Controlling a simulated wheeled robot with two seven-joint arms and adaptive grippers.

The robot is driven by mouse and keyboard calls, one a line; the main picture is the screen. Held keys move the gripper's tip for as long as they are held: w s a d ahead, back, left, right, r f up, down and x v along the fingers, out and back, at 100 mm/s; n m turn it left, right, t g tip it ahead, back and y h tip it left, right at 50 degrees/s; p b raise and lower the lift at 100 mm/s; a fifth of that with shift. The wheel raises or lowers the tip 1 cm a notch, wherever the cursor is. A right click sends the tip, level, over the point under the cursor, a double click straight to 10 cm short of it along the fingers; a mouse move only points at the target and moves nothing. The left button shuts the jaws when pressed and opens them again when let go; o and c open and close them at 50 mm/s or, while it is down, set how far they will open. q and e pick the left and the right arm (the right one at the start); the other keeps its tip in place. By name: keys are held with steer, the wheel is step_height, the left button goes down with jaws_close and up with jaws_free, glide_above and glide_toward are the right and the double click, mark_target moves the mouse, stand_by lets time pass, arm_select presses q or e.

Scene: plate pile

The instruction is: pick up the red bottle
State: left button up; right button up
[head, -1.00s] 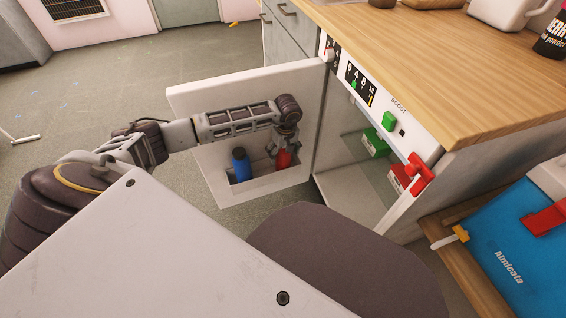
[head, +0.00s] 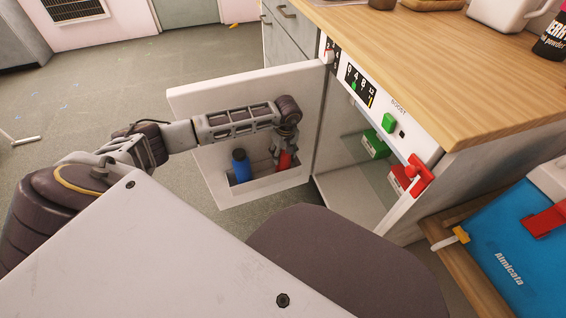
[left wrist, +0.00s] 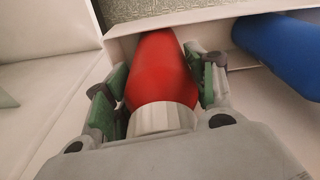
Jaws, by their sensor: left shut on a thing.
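The red bottle (head: 285,161) stands in the pocket on the inside of the open white door, right of a blue bottle (head: 240,166). In the left wrist view the red bottle (left wrist: 160,68) has a ribbed white cap and lies between the green-padded fingers. My left gripper (head: 284,150) reaches down from above and is shut on the red bottle near its top; its fingers also show in the left wrist view (left wrist: 163,85). The blue bottle also shows in the left wrist view (left wrist: 282,50), apart from the fingers. My right gripper is not in view.
The white door (head: 215,100) stands open from a cabinet under a wooden counter (head: 450,60). A green box (head: 374,146) and a red box (head: 402,180) are inside the cabinet. A blue case (head: 515,245) lies at right.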

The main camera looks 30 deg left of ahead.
arm_select(q)
jaws_close()
steer(key=shift+r, duration=0.2)
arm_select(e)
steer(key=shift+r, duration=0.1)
arm_select(q)
steer(key=shift+r+p, duration=0.3)
steer(key=shift+r, duration=0.2)
steer(key=r+p, duration=0.1)
steer(key=r, duration=0.1)
steer(key=r+p, duration=0.1)
steer(key=r, duration=0.1)
steer(key=r+p, duration=0.1)
steer(key=r, duration=0.1)
steer(key=shift+s+d, duration=0.2)
steer(key=shift+d, duration=0.1)
steer(key=s+d+p, duration=0.4)
steer(key=s+d, duration=0.6)
steer(key=d, duration=0.4)
steer(key=shift+f, duration=0.15)
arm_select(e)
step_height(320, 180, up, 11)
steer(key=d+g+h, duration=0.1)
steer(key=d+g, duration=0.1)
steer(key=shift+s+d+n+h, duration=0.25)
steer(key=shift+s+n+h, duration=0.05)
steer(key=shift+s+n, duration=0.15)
arm_select(q)
steer(key=shift+s+a, duration=0.1)
